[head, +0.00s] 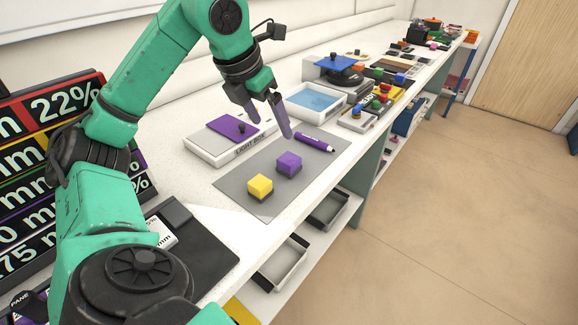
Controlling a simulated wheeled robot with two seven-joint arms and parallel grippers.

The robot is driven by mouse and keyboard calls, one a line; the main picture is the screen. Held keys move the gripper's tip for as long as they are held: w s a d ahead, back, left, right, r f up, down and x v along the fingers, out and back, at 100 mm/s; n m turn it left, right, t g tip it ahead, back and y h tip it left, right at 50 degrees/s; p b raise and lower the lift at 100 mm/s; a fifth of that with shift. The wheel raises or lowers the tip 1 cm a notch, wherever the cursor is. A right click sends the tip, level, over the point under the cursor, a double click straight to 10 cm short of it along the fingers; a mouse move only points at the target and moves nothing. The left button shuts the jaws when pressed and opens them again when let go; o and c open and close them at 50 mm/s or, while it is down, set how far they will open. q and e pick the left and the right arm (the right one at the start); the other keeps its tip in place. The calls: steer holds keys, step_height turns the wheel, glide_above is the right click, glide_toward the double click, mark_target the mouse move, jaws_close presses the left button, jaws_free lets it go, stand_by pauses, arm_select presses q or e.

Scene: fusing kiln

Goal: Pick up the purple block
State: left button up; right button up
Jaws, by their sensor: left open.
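The purple block (289,163) sits on the grey mat (236,180) on the white bench, toward the mat's right side. A yellow block (260,186) sits to its lower left on the same mat. A purple marker (314,142) lies at the mat's far right edge. My left gripper (271,128) is open and empty, with its fingers pointing down. In the picture it is just above and behind the purple block, apart from it. My right gripper does not show.
The light box (214,152) with a purple sheet stands close behind the mat. A white tray of blue material (311,103) is beyond it. Several colored items crowd the bench farther back. Below the front edge are open drawers (282,263).

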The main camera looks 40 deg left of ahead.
arm_select(q)
steer(key=b, duration=0.2)
glide_toward(288, 158)
steer(key=f, duration=0.2)
steer(key=x, duration=0.8)
steer(key=shift+w+d, duration=0.15)
steer(key=shift+w, duration=0.15)
steer(key=shift+w+f, duration=0.15)
steer(key=shift+f, duration=0.15)
steer(key=shift+r, duration=0.1)
steer(key=c, duration=1)
jaws_close()
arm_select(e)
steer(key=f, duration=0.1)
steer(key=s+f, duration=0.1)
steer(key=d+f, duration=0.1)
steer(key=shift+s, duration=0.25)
